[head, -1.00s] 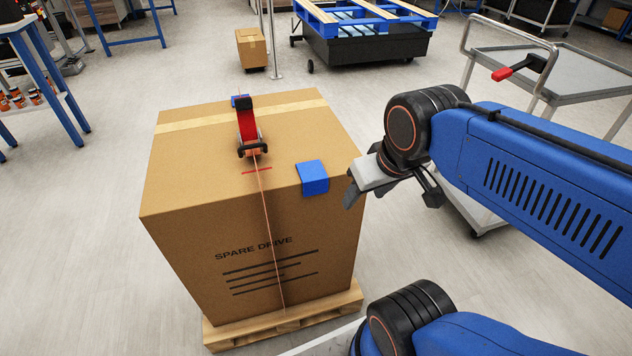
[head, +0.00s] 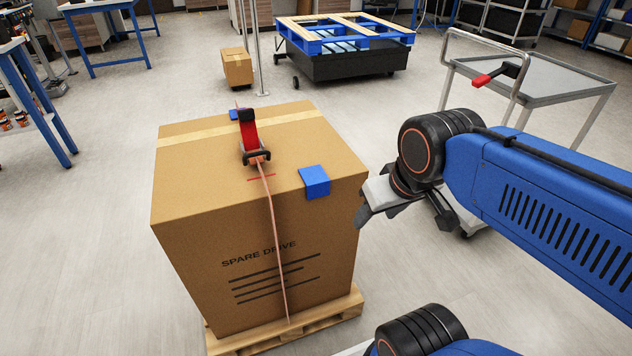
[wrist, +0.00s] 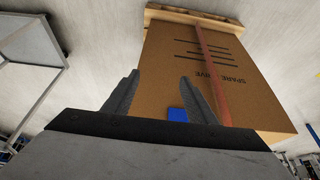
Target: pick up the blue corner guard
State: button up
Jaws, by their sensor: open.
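The blue corner guard (head: 315,182) sits over the front top edge of a large cardboard box (head: 200,190), right of the strap. In the wrist view the blue corner guard (wrist: 177,114) shows between the fingers, near the left side of the right finger, partly cut off by the gripper body. My gripper (head: 362,216) is right of the box and apart from the guard, with nothing between its fingers. In the wrist view my gripper (wrist: 160,84) has its two fingers spread apart, pointing toward the box front.
A red-handled ratchet (head: 250,135) and an orange strap (head: 272,215) cross the box, which stands on a wooden pallet (head: 340,307). Another blue piece (head: 233,114) lies at the back edge. A grey cart (head: 535,85) stands behind my arm.

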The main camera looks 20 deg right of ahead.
aim_at(317, 182)
jog(key=j+z, duration=0.1)
jog(key=j, duration=3.3)
jog(key=j+z, duration=0.1)
jog(key=z, duration=0.3)
jog(key=j+z, duration=0.15)
jog(key=z, duration=0.2)
jog(key=j+z, duration=0.15)
jog(key=z, duration=0.25)
